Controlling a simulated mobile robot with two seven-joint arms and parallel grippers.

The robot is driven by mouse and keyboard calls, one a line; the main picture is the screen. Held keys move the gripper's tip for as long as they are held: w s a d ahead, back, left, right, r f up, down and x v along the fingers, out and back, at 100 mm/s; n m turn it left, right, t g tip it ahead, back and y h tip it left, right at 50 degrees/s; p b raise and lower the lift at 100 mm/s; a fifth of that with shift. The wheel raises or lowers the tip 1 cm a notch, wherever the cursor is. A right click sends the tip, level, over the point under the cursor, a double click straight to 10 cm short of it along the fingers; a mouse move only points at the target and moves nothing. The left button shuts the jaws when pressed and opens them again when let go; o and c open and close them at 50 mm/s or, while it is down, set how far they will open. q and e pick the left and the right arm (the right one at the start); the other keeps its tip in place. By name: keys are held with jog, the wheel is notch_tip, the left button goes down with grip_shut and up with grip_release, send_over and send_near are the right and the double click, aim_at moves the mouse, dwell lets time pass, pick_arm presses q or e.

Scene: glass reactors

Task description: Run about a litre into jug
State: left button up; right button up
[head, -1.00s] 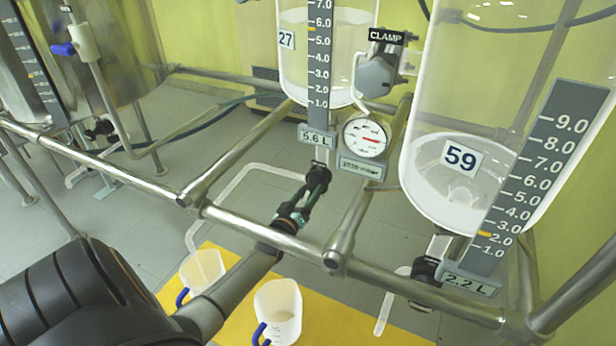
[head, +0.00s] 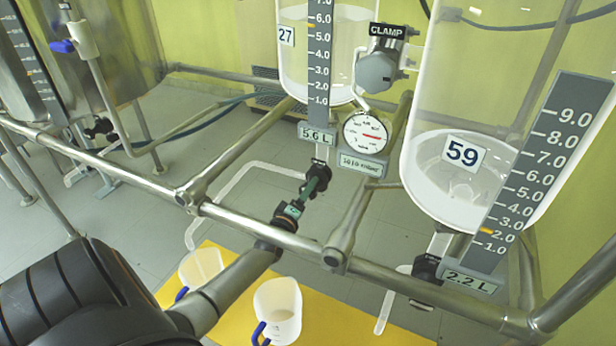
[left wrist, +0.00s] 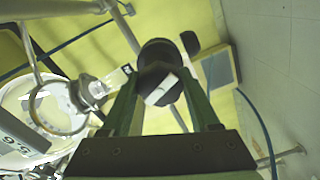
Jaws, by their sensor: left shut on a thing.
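My left gripper (head: 318,180) reaches over the rail and is shut on the black valve handle (head: 322,168) under glass reactor 27 (head: 345,60). In the left wrist view, the green fingers (left wrist: 161,86) stand on either side of the round black handle (left wrist: 160,56), which has a pale mark. A clear outlet pipe (head: 240,180) runs left from this valve and bends down above the left jug (head: 201,266). A second jug (head: 280,308) stands to its right; both have blue handles. I see no clear stream. My right gripper is out of view.
The jugs stand on a yellow mat (head: 345,325). A steel rail (head: 400,283) crosses in front. Reactor 59 (head: 455,185), reading 2.2 L, hangs at right with its own valve (head: 425,268). Reactor 27's plate (head: 318,134) appears to read 5.6 L. A gauge (head: 365,132) hangs beside it.

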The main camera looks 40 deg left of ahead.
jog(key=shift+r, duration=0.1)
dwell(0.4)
pick_arm(q)
jog(key=o, duration=1.4)
jog(key=shift+s+d, duration=0.1)
jog(key=shift+p+v, duration=1.7)
jog(key=shift+v, duration=4.45)
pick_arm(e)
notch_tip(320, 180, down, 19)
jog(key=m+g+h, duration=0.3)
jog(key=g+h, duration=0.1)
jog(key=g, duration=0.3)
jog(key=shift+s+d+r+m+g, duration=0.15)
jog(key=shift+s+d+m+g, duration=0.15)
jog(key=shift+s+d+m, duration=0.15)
